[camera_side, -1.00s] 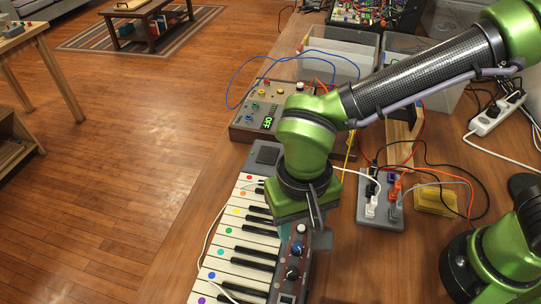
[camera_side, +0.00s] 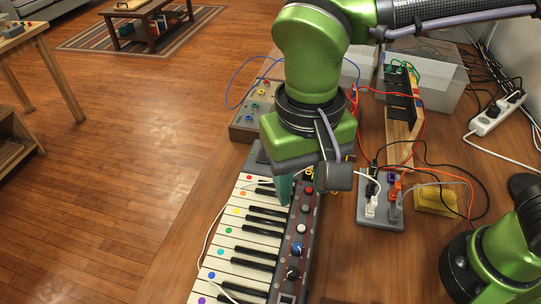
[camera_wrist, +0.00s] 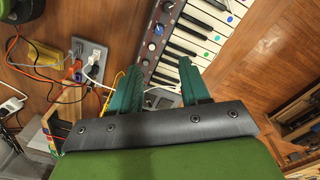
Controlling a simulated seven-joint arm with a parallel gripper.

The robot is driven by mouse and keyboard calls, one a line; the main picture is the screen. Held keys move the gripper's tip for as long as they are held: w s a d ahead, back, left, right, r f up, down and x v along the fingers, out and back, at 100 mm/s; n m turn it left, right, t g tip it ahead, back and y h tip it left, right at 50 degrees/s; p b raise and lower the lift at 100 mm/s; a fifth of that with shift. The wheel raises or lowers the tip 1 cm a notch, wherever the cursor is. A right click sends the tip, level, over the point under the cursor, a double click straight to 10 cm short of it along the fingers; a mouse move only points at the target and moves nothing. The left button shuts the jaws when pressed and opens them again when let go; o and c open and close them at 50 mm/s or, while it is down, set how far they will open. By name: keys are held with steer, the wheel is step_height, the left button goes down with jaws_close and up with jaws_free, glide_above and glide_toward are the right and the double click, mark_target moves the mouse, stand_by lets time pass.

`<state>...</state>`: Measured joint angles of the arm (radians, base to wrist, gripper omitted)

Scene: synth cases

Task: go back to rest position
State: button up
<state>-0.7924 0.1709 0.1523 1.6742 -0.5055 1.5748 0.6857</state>
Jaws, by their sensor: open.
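My gripper (camera_wrist: 160,85) shows in the wrist view as two teal fingers set well apart, with nothing between them. In the side view my gripper (camera_side: 284,188) hangs over the far end of the keyboard, and one teal finger is visible below the wrist. The keyboard (camera_side: 247,240) has white and black keys with coloured dots, and a knob panel on its right side. It also shows in the wrist view (camera_wrist: 196,38), beyond the fingertips. Whether the fingers touch the keyboard cannot be told.
A grey socket block (camera_side: 381,208) with plugs and cables stands right of the keyboard. A control box (camera_side: 246,122) with cables is behind it. A wooden stand (camera_side: 401,130), clear bins (camera_side: 440,72) and a white power strip (camera_side: 497,113) lie further back. Bare table shows right of the keyboard.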

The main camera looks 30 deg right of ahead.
steer(key=d+r+m+t+y, duration=0.1)
steer(key=d+t, duration=0.6)
steer(key=d, duration=2)
steer(key=shift+w+r+m+y, duration=0.25)
steer(key=shift+m+y, duration=0.15)
steer(key=shift+y, duration=0.2)
